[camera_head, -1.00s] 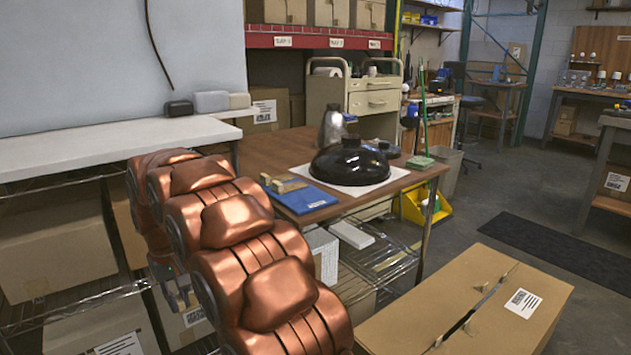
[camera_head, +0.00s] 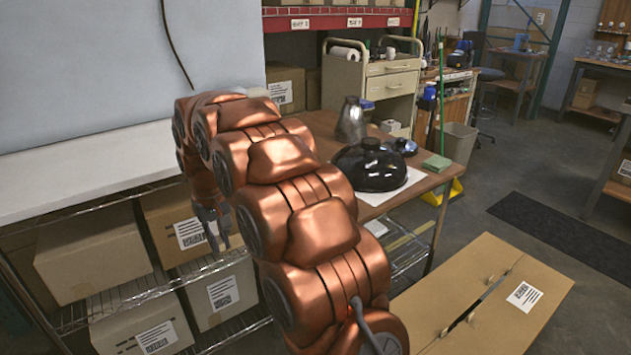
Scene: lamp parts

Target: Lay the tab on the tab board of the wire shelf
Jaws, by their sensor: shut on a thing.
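My gripper (camera_head: 211,224) hangs below my copper arm, at the right part of a wire shelf (camera_head: 128,291) under the white worktop. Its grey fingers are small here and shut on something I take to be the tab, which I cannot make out. The gripper shows in front of the shelf's cartons; I cannot tell how far it is from them. I cannot pick out the tab board. A second wire shelf (camera_head: 408,257) shows under the wooden table, partly hidden by my arm.
Cartons (camera_head: 92,255) fill the left shelf. The white worktop (camera_head: 85,172) lies above it. A black dome (camera_head: 370,168) and a metal flask (camera_head: 351,122) stand on the wooden table (camera_head: 432,180). A large carton (camera_head: 490,300) stands on the floor at the lower right.

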